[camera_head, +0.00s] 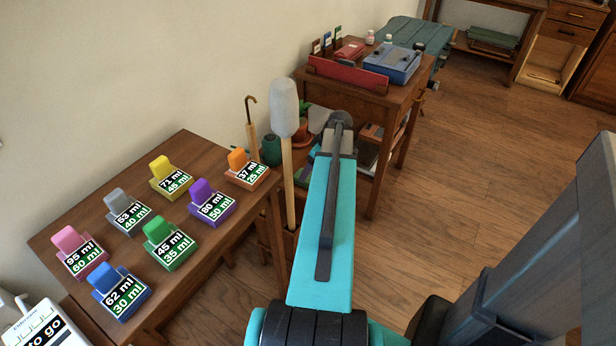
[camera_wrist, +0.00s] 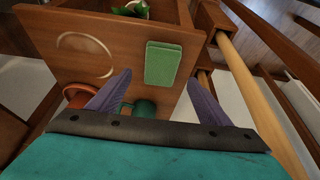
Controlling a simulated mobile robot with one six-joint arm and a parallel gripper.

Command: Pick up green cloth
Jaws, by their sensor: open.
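In the wrist view a flat green rectangle, which looks like the folded green cloth (camera_wrist: 163,63), lies on a brown wooden surface (camera_wrist: 120,45), near its right edge. My gripper (camera_wrist: 163,74) is open, with its two purple-grey fingers spread to the left and right below the cloth in the picture. Nothing is between the fingers. I cannot tell the height gap between fingertips and cloth. In the head view my teal arm reaches toward the far wooden desk, and it hides the gripper; I cannot make out the cloth for certain there.
A terracotta pot (camera_wrist: 78,95) and a dark green round object (camera_wrist: 145,107) sit near the fingers. A pale ring (camera_wrist: 86,55) marks the wood. Wooden legs and rails stand at right. A padded stick (camera_head: 285,110) rises left of my arm. A table (camera_head: 200,262) holds several coloured labelled blocks.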

